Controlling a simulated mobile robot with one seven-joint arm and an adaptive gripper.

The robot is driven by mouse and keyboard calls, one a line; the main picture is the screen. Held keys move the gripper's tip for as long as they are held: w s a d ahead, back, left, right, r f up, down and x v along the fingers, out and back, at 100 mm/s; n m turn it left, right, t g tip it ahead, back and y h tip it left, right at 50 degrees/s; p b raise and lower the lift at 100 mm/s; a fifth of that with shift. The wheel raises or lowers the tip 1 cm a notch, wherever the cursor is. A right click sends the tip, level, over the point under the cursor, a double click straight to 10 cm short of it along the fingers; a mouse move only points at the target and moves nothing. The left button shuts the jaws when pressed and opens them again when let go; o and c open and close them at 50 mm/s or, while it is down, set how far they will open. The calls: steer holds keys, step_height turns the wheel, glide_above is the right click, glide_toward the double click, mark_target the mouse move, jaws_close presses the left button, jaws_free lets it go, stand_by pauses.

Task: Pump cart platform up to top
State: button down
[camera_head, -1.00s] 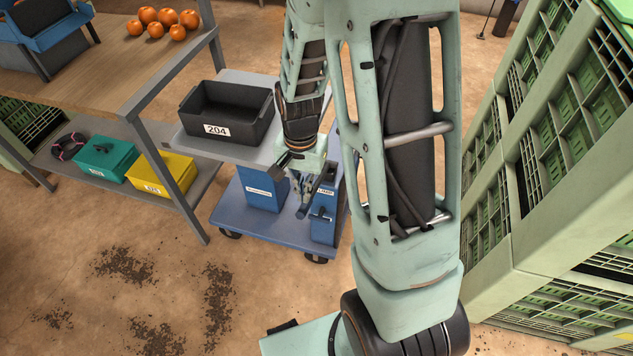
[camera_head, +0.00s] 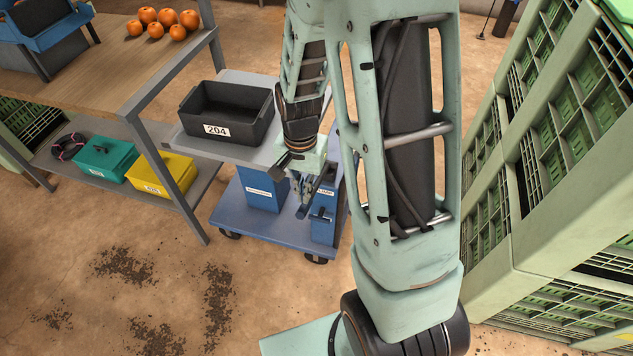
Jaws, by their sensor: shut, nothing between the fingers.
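The blue cart (camera_head: 272,225) stands on wheels in the middle of the view. Its grey platform (camera_head: 238,153) is raised above the base and carries a black bin labelled 204 (camera_head: 228,111). A blue box with a white label (camera_head: 262,190) stands on the cart base under the platform. A blue pump unit (camera_head: 322,226) with a small dark lever stands at the cart's right end. My gripper (camera_head: 304,206) is shut and empty, pointing down just above and beside the pump unit. My arm hides part of the platform; whether the fingers touch the lever I cannot tell.
A wooden-topped table (camera_head: 110,65) with oranges (camera_head: 158,22) stands at the left. Its lower shelf holds a teal box (camera_head: 104,160) and a yellow box (camera_head: 162,176). Tall green crates (camera_head: 540,170) line the right.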

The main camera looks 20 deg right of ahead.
step_height(320, 180, down, 13)
steer(key=b, duration=1)
step_height(320, 180, up, 13)
steer(key=p, duration=1)
steer(key=shift+r+p, duration=0.2)
steer(key=shift+p, duration=0.15)
steer(key=shift+f, duration=0.1)
steer(key=shift+f, duration=0.1)
step_height(320, 180, down, 14)
steer(key=r+b, duration=0.1)
steer(key=b, duration=1)
step_height(320, 180, up, 13)
steer(key=p, duration=1.1)
steer(key=shift+r, duration=0.15)
steer(key=shift+r+p, duration=0.2)
steer(key=shift+p, duration=0.15)
steer(key=shift+f, duration=0.1)
